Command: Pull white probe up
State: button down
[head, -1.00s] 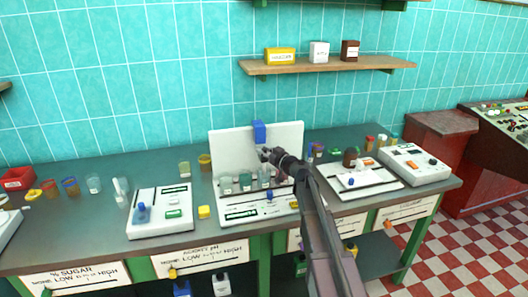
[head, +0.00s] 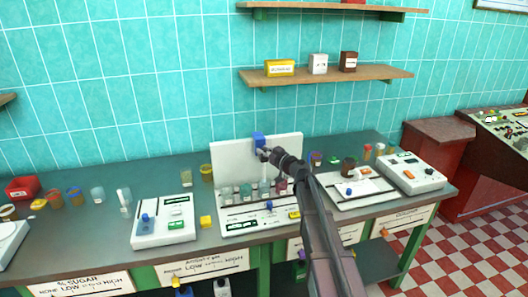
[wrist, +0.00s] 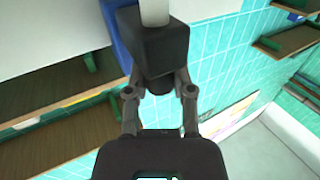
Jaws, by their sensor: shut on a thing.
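The white probe (head: 264,169) hangs upright below my gripper (head: 264,154) in the head view, in front of the white back panel (head: 288,150) of the pH station. In the wrist view a white shaft (wrist: 155,12) runs out of a dark block (wrist: 160,42) between the fingers of my gripper (wrist: 160,62). My gripper is shut on it. A blue holder (head: 258,140) is on the panel just behind and above my gripper; it also shows at the left of the dark block in the wrist view (wrist: 124,35). The probe's lower end is hard to make out among the glasses.
Several small glasses (head: 245,189) stand in a row on the station base below the probe. A wall shelf (head: 325,75) with small boxes is above the panel.

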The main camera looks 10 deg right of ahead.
jog(key=shift+r+p, duration=0.6)
jog(key=shift+r, duration=0.35)
jog(key=shift+c, duration=2.2)
grip_release()
jog(key=shift+w, duration=0.1)
jog(key=v, duration=1.2)
jog(key=shift+a, duration=0.1)
